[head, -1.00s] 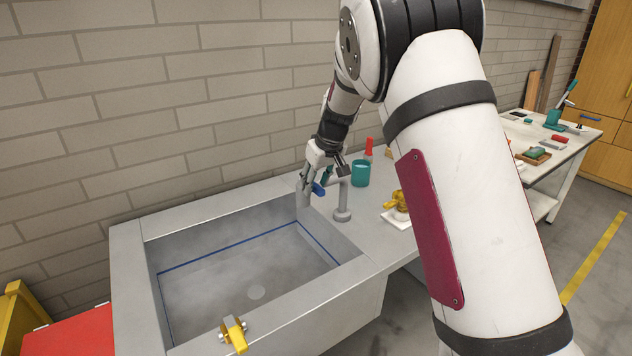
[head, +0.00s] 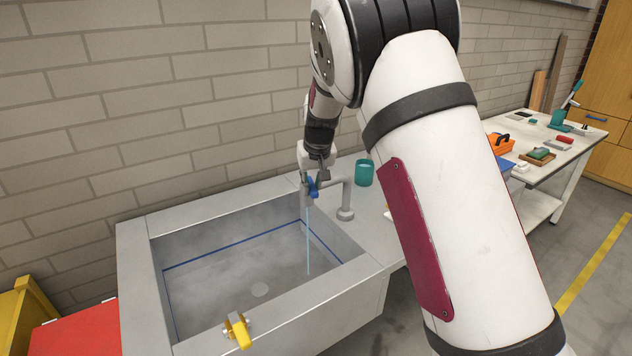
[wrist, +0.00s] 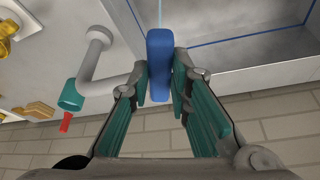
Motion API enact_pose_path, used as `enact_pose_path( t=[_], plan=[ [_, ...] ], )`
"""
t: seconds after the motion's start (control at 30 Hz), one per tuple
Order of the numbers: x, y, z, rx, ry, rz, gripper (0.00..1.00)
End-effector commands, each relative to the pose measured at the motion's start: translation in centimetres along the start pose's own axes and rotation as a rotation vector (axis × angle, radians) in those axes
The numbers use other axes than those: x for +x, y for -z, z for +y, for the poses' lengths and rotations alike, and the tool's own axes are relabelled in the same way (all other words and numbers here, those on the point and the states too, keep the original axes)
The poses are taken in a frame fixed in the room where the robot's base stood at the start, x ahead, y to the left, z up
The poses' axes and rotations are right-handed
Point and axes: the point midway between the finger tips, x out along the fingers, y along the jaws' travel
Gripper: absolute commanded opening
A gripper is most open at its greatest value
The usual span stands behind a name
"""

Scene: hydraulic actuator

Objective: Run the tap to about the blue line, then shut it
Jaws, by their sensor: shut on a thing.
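The grey tap (head: 346,200) stands at the right rim of the sink (head: 130,240). Its blue handle (wrist: 160,60) sits between my gripper's teal fingers in the wrist view. My gripper (head: 312,184) is shut on this handle. A thin stream of water (head: 308,240) falls from the tap into the basin. The blue line (head: 235,243) runs around the inner walls, above the basin floor. I cannot tell how deep any water is.
A yellow-handled valve (head: 238,331) is on the sink's front wall. A teal cup (head: 364,172) stands behind the tap. A side table (head: 560,160) with several items is at the right. My arm hides part of the counter.

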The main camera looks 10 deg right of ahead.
Motion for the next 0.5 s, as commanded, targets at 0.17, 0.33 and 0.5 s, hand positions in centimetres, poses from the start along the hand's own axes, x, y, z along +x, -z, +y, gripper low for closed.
enact_pose_path(
  t=[0.17, 0.33, 0.5],
  plan=[
    [-0.05, 0.06, -0.10, 0.017, -0.007, 0.002, 0.00],
    [-0.05, 0.07, -0.08, 0.017, -0.007, 0.002, 0.00],
    [-0.04, 0.06, -0.08, 0.016, -0.007, 0.002, 0.38]
  ],
)
